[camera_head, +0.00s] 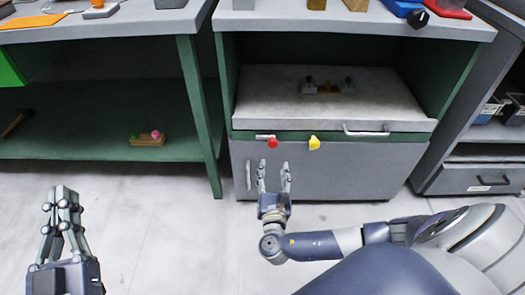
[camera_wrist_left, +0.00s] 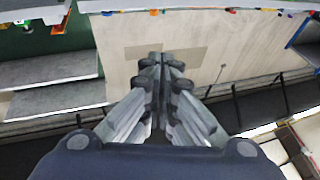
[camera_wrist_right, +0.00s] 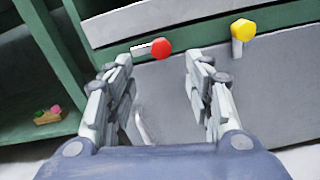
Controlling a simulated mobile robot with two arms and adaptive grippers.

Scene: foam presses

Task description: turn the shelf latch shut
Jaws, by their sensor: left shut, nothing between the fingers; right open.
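Two small latches sit on the green rail under the grey pull-out shelf (camera_head: 330,100). One has a red knob (camera_head: 272,143) on a silver bar that lies roughly level. The other has a yellow knob (camera_head: 314,142) on a pale stem; in the right wrist view, its stem hangs below the knob (camera_wrist_right: 243,29). I cannot tell which one is the shelf latch. My right gripper (camera_head: 273,169) is open and empty, just short of the red knob, which shows beyond its fingertips in the right wrist view (camera_wrist_right: 161,49). My left gripper (camera_head: 64,193) is shut and empty over the floor.
The shelf has a silver handle (camera_head: 366,131). A grey cabinet door with an upright handle (camera_head: 248,176) is below it. A green table leg (camera_head: 199,115) stands to the left. A small wooden block with coloured knobs (camera_head: 147,139) lies on the lower green shelf. The floor in front is clear.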

